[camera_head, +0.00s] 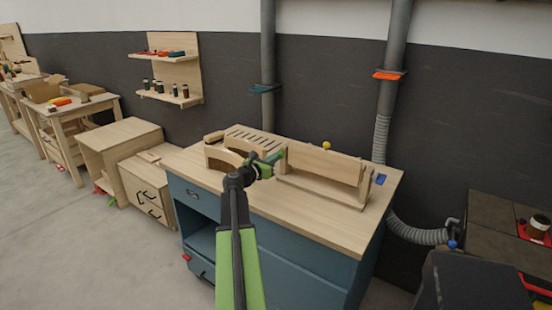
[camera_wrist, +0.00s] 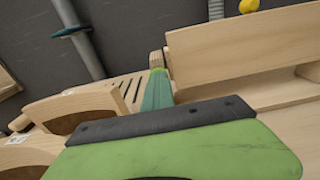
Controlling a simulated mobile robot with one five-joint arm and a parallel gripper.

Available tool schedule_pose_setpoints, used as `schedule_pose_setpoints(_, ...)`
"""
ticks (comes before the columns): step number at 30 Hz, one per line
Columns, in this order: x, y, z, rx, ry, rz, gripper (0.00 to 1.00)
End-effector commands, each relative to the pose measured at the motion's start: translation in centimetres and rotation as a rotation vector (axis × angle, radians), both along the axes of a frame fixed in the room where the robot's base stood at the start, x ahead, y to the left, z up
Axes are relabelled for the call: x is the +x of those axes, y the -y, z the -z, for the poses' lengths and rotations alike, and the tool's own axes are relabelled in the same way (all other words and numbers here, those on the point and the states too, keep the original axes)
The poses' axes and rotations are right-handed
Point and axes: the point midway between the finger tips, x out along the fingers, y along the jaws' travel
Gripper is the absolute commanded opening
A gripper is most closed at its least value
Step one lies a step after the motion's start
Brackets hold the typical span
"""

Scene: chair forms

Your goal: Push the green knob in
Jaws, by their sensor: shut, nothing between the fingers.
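My gripper (camera_head: 279,155) is shut and empty, reaching over the blue cabinet's wooden top beside the left end of an upright wooden fence (camera_head: 322,165). In the wrist view its teal fingers (camera_wrist: 157,92) lie together and point at a small wooden block end (camera_wrist: 157,59) left of the fence (camera_wrist: 235,50). I cannot pick out a separate green knob in either view. A lighter green patch shows at the fingertips, and I cannot tell whether it belongs to the fingers or to something behind them. Whether the fingertips touch anything is unclear.
A yellow knob (camera_head: 326,145) stands behind the fence. Curved wooden pieces (camera_head: 222,153) and a slatted panel (camera_head: 254,138) lie left of my gripper. Two grey pipes rise behind, one with a teal plate (camera_head: 265,88), one with an orange plate (camera_head: 388,75). The worktop's front (camera_head: 310,225) is clear.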

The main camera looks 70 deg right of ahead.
Motion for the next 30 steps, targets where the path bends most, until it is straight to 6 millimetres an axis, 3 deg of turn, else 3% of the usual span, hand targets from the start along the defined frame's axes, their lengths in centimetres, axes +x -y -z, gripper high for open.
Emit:
schedule_pose_setpoints(18, 2.6, -12.3, -0.8, -0.002, 0.001, -0.002, 0.0)
schedule_pose_setpoints(23, 3.1, -13.5, -0.8, -0.002, 0.002, -0.002, 0.0)
schedule_pose_setpoints(30, 3.2, -13.7, -0.8, -0.002, 0.002, -0.001, 0.0)
